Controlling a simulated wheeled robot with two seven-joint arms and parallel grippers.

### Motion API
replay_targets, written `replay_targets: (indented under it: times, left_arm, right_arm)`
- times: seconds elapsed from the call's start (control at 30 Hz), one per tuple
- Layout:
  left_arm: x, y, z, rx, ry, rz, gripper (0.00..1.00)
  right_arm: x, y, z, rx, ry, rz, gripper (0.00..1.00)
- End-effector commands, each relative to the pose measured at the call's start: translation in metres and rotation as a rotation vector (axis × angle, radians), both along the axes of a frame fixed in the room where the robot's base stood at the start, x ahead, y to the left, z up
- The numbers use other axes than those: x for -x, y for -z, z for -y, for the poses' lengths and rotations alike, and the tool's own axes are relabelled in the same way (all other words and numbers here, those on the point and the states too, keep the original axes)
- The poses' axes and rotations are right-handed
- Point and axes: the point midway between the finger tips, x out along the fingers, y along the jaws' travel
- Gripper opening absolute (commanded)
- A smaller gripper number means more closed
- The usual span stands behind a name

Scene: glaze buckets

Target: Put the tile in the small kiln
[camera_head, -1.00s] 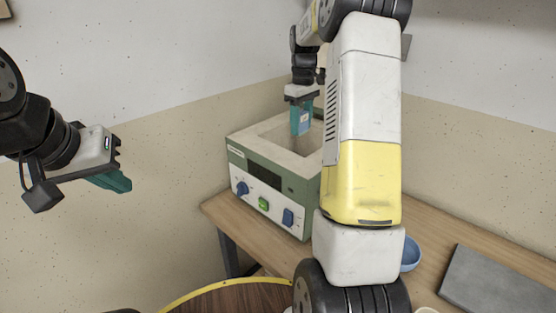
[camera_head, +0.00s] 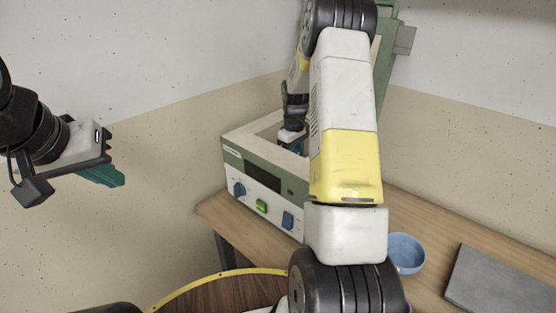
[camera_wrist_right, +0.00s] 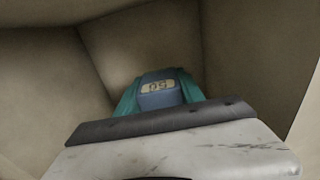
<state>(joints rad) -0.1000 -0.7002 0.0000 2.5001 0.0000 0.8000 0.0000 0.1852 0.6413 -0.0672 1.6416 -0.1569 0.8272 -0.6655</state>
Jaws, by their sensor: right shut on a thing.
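The small kiln (camera_head: 262,172) is a green box with a white control panel and a pale lined chamber, open at the top. My right gripper (camera_head: 293,147) reaches down into that chamber, and its fingertips are hidden there by the kiln wall and my arm. In the right wrist view, its teal fingers (camera_wrist_right: 160,100) are shut on the blue tile (camera_wrist_right: 159,92), which bears a pale label. The pale chamber walls surround it. Whether the tile touches the floor I cannot tell. My left gripper (camera_head: 104,176) hangs in the air at the left, away from the kiln; its finger gap is not clear.
The kiln stands on a wooden bench (camera_head: 425,235). A raised green lid (camera_head: 388,75) shows behind my right arm. A blue bowl (camera_head: 406,253) and a grey slab (camera_head: 505,283) lie to the right. A yellow-rimmed round wooden top (camera_head: 225,298) is at the front.

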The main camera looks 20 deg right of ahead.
Motion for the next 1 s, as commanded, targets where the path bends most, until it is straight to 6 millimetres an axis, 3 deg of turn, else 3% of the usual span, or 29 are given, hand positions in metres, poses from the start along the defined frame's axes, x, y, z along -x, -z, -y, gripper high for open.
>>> replay_targets:
  times: [0.27,0.6,0.63,0.73,1.0]
  left_arm:
    - [0.0,0.0,0.0,0.0,0.0,0.0,0.0]
    - [0.0,0.0,0.0,0.0,0.0,0.0,0.0]
    - [0.0,0.0,0.0,0.0,0.0,0.0,0.0]
    - [0.0,0.0,0.0,0.0,0.0,0.0,0.0]
    - [0.0,0.0,0.0,0.0,0.0,0.0,0.0]
  right_arm:
    - [0.001,0.035,0.0,0.0,0.0,-0.004,0.0]
    - [0.0,0.038,0.0,0.0,0.0,0.0,0.0]
    - [0.0,0.038,0.0,0.0,0.0,0.0,0.47]
    - [0.0,0.038,0.0,0.0,0.0,0.0,0.67]
    - [0.0,0.038,0.0,0.0,0.0,0.0,0.67]
